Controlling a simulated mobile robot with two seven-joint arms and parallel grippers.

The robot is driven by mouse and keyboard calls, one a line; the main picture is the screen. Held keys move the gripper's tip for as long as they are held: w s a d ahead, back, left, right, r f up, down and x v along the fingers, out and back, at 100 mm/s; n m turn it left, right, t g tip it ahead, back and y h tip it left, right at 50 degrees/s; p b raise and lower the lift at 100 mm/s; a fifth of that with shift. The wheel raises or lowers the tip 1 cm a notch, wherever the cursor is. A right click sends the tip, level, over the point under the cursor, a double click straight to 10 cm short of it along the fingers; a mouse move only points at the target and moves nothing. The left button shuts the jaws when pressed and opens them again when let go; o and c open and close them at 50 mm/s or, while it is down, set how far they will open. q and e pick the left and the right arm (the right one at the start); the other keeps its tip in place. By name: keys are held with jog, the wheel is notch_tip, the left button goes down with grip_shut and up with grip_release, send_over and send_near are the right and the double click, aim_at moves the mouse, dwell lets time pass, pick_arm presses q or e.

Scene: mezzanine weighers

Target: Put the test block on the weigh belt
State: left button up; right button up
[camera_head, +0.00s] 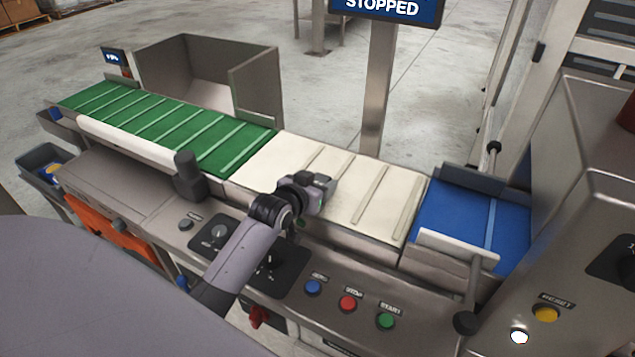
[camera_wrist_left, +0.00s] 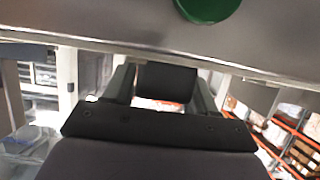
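The weigh belt is most likely the white middle section (camera_head: 268,163), with raised cross ribs, between a green belt and a blue belt. My left gripper (camera_head: 322,187) is over the front part of this white belt. In the left wrist view a dark grey block (camera_wrist_left: 166,82), apparently the test block, sits between the two fingers, which look closed on its sides. In the head view I cannot clearly tell the block from the gripper. Its height above the belt is hard to judge. My right gripper is out of view.
The green belt (camera_head: 190,133) is on the left, the blue belt (camera_head: 460,215) on the right. A dark post (camera_head: 188,172) stands at the front edge. The front panel has blue, red and green (camera_head: 386,320) buttons. A screen (camera_head: 390,8) reads STOPPED on a metal column (camera_head: 377,90).

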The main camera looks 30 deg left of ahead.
pick_arm(q)
jog(key=shift+o, duration=0.9)
jog(key=shift+r, duration=0.2)
jog(key=p+v, duration=0.1)
jog(key=v, duration=1.1)
jog(key=shift+p, duration=0.35)
